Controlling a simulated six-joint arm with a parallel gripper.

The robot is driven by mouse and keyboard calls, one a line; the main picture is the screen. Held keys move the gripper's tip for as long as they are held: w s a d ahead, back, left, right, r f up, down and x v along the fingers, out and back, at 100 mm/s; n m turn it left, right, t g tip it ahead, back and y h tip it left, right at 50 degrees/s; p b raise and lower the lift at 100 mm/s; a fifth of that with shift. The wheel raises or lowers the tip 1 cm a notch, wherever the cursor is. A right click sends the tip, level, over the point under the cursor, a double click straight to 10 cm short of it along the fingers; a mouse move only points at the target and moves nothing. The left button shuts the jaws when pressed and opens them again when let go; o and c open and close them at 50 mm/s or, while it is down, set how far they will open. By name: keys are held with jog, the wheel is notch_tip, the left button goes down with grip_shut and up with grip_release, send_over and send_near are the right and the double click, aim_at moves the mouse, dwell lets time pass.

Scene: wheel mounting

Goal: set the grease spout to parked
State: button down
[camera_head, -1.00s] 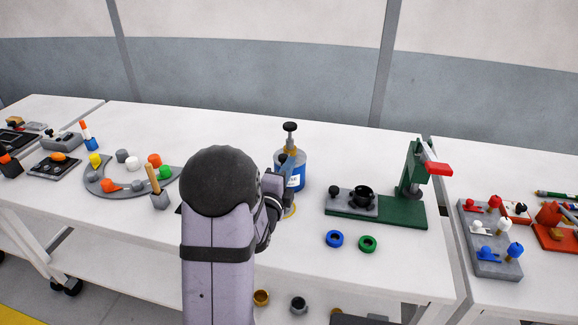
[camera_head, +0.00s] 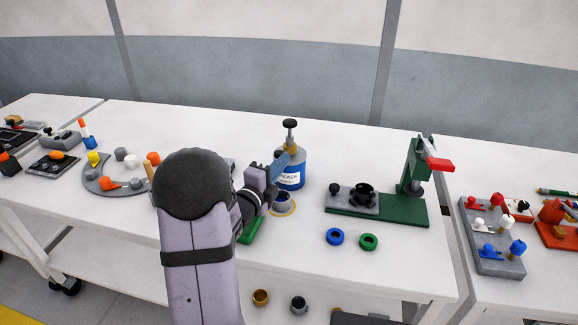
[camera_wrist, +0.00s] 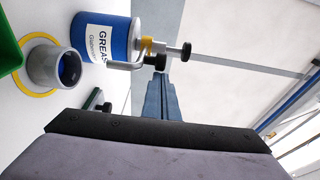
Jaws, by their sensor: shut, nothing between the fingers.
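The blue grease can (camera_head: 291,172) with a white label stands on the table, and it also shows in the wrist view (camera_wrist: 118,38). Its bent grey spout (camera_wrist: 125,65) leaves the yellow collar (camera_wrist: 147,44) and its outlet points down toward a grey cup (camera_wrist: 45,66) ringed in yellow. A small black knob (camera_wrist: 158,62) sits at the spout's bend. My gripper (camera_wrist: 160,80) is shut and empty, its blue fingertips close to this knob; I cannot tell if they touch. In the head view my gripper (camera_head: 284,157) is in front of the can and hides the spout.
The black pump knob (camera_head: 290,124) tops the can. A green tray (camera_head: 252,230) lies beside the cup, partly behind my arm. A green press (camera_head: 412,185) stands to the right, with blue (camera_head: 335,237) and green (camera_head: 368,242) rings before it.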

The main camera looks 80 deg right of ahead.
jog(key=w+d+m+g+y+b, duration=0.4)
jog(key=w+d+m+g+y, duration=0.1)
jog(key=w+g, duration=0.4)
jog(key=shift+w+d+r+m, duration=0.45)
jog(key=shift+w+m, duration=0.55)
jog(key=shift+w, duration=0.3)
jog(key=shift+d, duration=0.1)
jog(key=w+a+y+b, duration=0.1)
jog(key=w+a, duration=0.3)
jog(key=a, duration=0.1)
jog(key=shift+w+a+f+g, duration=0.3)
jog(key=shift+w+f+g, duration=0.1)
jog(key=shift+f, duration=0.05)
dwell(0.3)
